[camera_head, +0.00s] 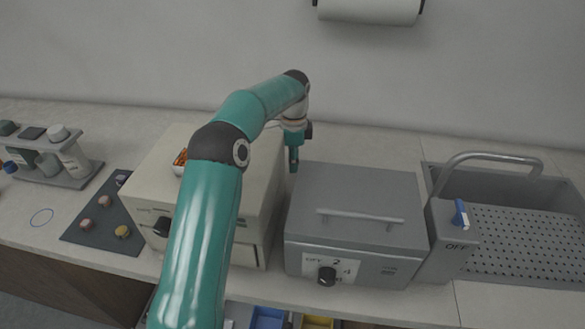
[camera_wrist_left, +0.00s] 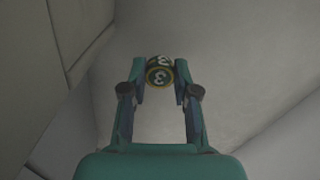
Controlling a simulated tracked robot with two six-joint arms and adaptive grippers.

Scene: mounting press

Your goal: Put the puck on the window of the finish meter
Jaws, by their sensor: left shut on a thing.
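My left gripper (camera_head: 293,160) points down behind the gap between a cream box and a grey lidded machine. In the left wrist view the fingers of my left gripper (camera_wrist_left: 160,90) are shut on a small dark round puck (camera_wrist_left: 160,74) with a yellowish rim and a pale 3 on it. The puck sits at the fingertips. In the head view I cannot make out the puck. I cannot pick out a finish meter or its window in either view. My right gripper is not in view.
The cream box (camera_head: 161,164) has a small dish (camera_head: 180,162) on top. The grey machine (camera_head: 358,207) has a dial and handle. A sink (camera_head: 520,240) is at right. A dark mat (camera_head: 92,226) with coloured pucks and a bottle rack (camera_head: 72,180) are at left.

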